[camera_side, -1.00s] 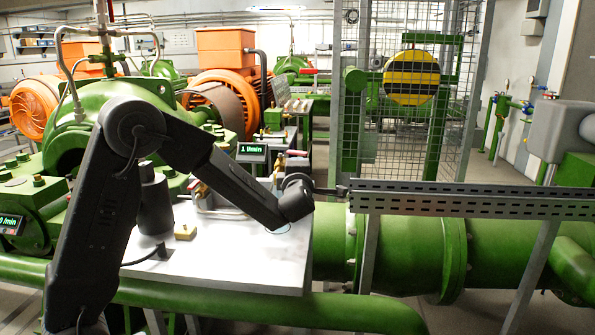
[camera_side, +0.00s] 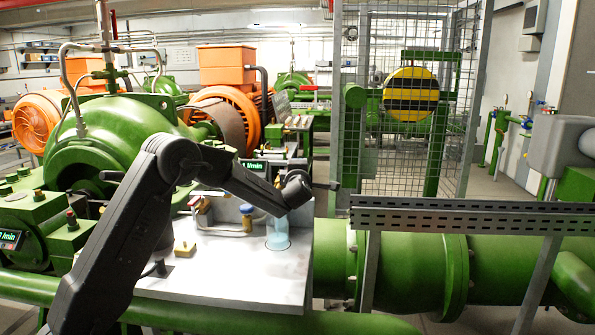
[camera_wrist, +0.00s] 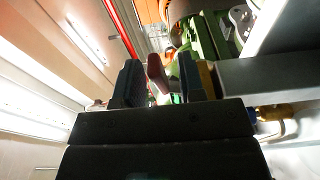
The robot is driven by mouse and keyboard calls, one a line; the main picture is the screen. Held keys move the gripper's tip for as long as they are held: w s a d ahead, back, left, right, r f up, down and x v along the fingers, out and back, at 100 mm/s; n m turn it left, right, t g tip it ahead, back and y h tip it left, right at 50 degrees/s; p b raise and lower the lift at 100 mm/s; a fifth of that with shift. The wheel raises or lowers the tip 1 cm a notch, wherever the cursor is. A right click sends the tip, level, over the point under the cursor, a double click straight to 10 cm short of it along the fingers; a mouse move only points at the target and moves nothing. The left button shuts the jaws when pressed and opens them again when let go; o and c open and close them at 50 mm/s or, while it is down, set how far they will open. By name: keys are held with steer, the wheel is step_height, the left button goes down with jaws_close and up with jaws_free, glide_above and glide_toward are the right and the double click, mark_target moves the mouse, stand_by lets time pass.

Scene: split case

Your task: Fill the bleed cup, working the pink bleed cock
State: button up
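A clear, pale-blue cup (camera_side: 277,236) stands upright on the white bench top, on a dark ring mark. I cannot tell how full it is. My gripper (camera_side: 297,182) is above and slightly right of the cup and hides what lies behind it. In the wrist view my gripper's two dark fingers (camera_wrist: 158,82) stand apart. A dark red-pink handle (camera_wrist: 157,72), which looks like the bleed cock, shows between or just beyond them, with gaps at its sides. Contact with it cannot be seen.
A brass fitting with a blue cap (camera_side: 247,217) stands left of the cup, and a yellow block (camera_side: 185,248) lies further left. A slotted metal rail (camera_side: 470,216) runs at right. Green pipes surround the white bench top (camera_side: 235,280).

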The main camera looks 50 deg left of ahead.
steer(key=shift+w+a, duration=0.1)
steer(key=shift+a, duration=0.05)
steer(key=shift+c, duration=0.2)
jaws_close()
stand_by(0.3)
